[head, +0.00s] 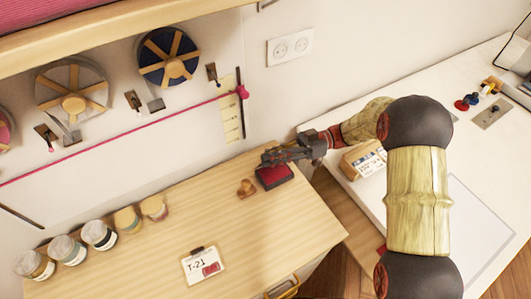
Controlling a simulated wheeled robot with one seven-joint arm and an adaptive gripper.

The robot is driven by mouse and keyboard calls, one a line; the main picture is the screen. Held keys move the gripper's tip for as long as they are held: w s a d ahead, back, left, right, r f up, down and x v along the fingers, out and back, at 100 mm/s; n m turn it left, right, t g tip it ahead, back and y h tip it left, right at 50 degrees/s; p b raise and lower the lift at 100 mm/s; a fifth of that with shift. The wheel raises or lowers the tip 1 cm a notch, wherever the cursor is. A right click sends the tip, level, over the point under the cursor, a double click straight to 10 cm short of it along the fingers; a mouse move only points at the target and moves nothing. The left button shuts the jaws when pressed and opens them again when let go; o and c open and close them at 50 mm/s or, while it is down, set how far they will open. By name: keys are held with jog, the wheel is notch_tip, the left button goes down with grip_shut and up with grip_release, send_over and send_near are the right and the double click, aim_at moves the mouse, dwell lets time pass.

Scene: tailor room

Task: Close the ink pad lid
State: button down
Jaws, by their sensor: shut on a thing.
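The ink pad (274,178) is a small dark case with a red pad showing. It lies near the right end of the wooden worktop (235,240). The red surface is exposed, so the pad is open. My gripper (268,159) reaches in from the right to the pad's back edge, where the dark lid seems to be. The gripper is shut on this part. The lid and the fingertips are both dark and hard to tell apart, so the lid's angle is not clear.
A small wooden stamp (246,188) stands just left of the pad. A labelled card (201,265) lies in front. Several jars (100,235) line the left edge. A white table (440,120) with a cardboard box (362,160) is on the right. A pink cord (120,140) crosses the wall.

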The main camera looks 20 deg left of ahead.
jog(key=shift+s+d+f, duration=0.15)
jog(key=shift+d+f, duration=0.05)
jog(key=shift+d, duration=0.15)
dwell(0.3)
jog(key=c, duration=1.9)
grip_release()
notch_tip(320, 180, up, 10)
